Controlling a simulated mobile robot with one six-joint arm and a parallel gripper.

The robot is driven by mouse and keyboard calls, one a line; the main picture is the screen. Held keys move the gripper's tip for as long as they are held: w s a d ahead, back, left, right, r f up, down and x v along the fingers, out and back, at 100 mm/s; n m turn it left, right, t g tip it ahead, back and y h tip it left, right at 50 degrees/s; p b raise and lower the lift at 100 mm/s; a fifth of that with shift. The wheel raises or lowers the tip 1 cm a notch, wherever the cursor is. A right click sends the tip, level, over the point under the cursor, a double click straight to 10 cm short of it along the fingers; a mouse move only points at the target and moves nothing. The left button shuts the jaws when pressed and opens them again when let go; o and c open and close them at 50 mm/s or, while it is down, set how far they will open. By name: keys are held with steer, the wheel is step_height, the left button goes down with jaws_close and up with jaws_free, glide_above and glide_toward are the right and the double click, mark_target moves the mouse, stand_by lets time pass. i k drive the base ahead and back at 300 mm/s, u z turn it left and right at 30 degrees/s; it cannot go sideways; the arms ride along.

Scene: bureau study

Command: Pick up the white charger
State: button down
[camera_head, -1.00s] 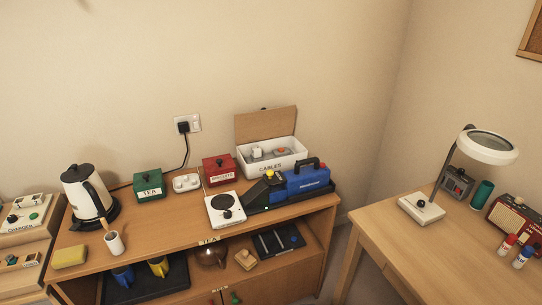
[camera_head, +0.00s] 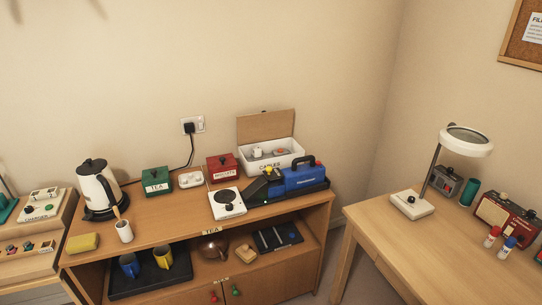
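A white box labelled CABLES (camera_head: 285,162), lid up, stands at the back of the sideboard. Inside it are a small white block (camera_head: 257,153), perhaps a charger, and a grey item with orange (camera_head: 279,151). I cannot tell for sure which thing is the white charger. My gripper is not clearly in view; only faint dark shapes, perhaps shadows, show on the wall at the top left.
The sideboard (camera_head: 160,232) carries a kettle (camera_head: 97,190), green TEA box (camera_head: 156,181), red box (camera_head: 222,168), white hot plate (camera_head: 227,203) and blue tool case (camera_head: 302,179). Mugs stand on its lower shelf. The desk (camera_head: 420,240) at right has a magnifier lamp (camera_head: 467,141) and radio (camera_head: 505,217).

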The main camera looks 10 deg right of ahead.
mark_target(256, 151)
steer(key=u, duration=0.2)
steer(key=i, duration=0.85)
steer(key=z, duration=0.15)
steer(key=k, duration=0.5)
steer(key=u, duration=0.2)
